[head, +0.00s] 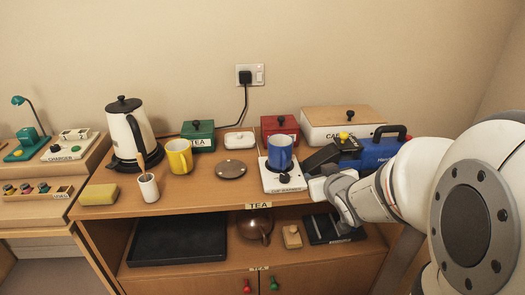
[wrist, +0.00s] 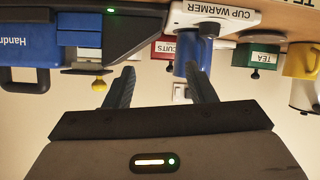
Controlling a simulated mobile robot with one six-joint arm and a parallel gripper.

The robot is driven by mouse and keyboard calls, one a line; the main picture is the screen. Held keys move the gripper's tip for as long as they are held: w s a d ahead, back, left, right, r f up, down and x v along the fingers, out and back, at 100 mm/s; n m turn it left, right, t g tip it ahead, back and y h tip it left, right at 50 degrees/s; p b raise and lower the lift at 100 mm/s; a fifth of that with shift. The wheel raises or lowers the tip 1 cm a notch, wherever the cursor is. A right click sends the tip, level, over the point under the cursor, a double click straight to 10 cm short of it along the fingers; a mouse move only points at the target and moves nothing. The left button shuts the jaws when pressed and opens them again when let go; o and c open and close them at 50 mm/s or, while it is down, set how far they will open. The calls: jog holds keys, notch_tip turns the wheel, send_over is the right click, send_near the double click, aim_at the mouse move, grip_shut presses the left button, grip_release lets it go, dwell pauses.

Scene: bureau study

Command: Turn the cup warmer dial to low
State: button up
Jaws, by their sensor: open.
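The cup warmer (head: 270,184) is a white block with a label on its front, near the right of the desk top. A blue mug (head: 279,153) stands on it. Its black dial (head: 284,178) is on the front part, below the mug; the dial's pointer setting is too small to read. In the wrist view, which is upside down, the warmer (wrist: 215,14) and its dial (wrist: 209,28) show at the top. My gripper (wrist: 160,70) is open and empty, with its fingers apart. In the head view it is just right of the warmer, apart from the dial, and its fingertips are hard to make out.
Right of the warmer stands a blue case (head: 380,152) with a black handle, close to my arm. A red tin (head: 280,126) and a white box (head: 335,122) are behind. A brown disc (head: 231,169) and yellow mug (head: 179,157) are left. A shelf lies below.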

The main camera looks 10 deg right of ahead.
aim_at(288, 179)
jog(key=a+f+n+t+y+b, duration=0.1)
jog(key=f+y+b, duration=0.1)
jog(key=a+f+n+t+y+b, duration=0.1)
jog(key=f+y+b, duration=0.1)
jog(key=w+a+f+n+t+y+b, duration=0.1)
jog(key=f+y+b, duration=0.2)
jog(key=shift+a, duration=0.25)
jog(key=shift+y, duration=0.3)
jog(key=x, duration=0.3)
jog(key=b+x, duration=0.1)
jog(key=x, duration=0.3)
jog(key=shift+w+a+r, duration=0.2)
jog(key=shift+w+r, duration=0.05)
jog(key=c, duration=1)
jog(key=shift+o, duration=0.2)
